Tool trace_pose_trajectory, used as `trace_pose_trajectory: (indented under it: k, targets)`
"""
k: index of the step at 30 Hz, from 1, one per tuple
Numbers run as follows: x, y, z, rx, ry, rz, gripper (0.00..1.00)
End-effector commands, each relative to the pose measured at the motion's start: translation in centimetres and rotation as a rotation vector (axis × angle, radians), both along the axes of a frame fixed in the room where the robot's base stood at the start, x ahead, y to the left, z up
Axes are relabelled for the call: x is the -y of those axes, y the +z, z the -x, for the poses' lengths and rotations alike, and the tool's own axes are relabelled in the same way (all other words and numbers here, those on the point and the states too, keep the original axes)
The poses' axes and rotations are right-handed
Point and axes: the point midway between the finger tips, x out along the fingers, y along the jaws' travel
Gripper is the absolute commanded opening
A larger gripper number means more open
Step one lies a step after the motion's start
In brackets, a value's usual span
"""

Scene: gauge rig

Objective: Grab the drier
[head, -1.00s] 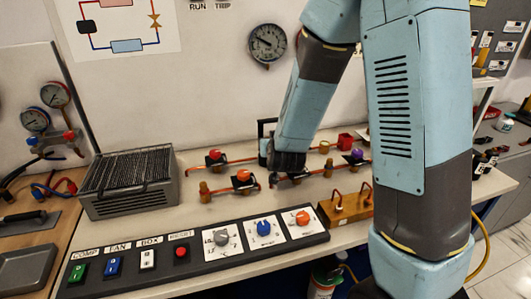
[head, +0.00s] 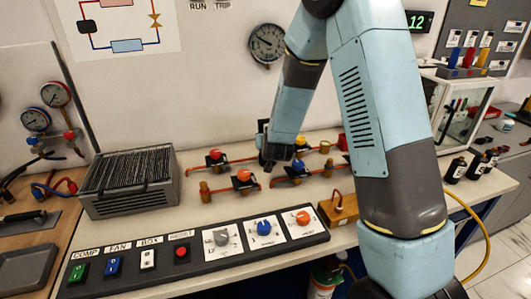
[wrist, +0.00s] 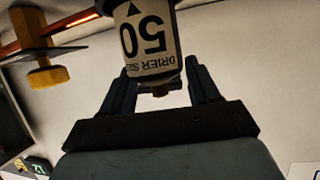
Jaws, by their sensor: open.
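The drier (wrist: 152,42) is a pale-labelled cylinder with dark ends, marked "DRIER" and "50", at the top middle of the wrist view. My gripper (wrist: 160,80) is open, with one finger on each side of the drier's near end; I cannot tell whether they touch it. In the head view my gripper (head: 271,158) is at the pipe row on the bench, and my forearm comes down behind it. The drier is not clearly visible there, being hidden by my arm.
Copper pipes with orange and red valve knobs (head: 243,176) stand close left of my gripper. A finned grey unit (head: 128,184) is further left. A switch panel (head: 190,252) runs along the front edge. Dark bottles (head: 455,170) and a glass-fronted cabinet (head: 458,105) stand right.

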Motion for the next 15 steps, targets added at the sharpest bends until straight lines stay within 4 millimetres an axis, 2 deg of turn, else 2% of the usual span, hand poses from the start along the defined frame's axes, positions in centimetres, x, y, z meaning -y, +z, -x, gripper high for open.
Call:
trace_pose_trajectory:
  k: [8,15]
  targets:
    - [0.0,-0.11,-0.37,0.001,0.0,0.0,0.61]
    - [0.01,-0.11,-0.34,0.001,0.0,0.0,0.4]
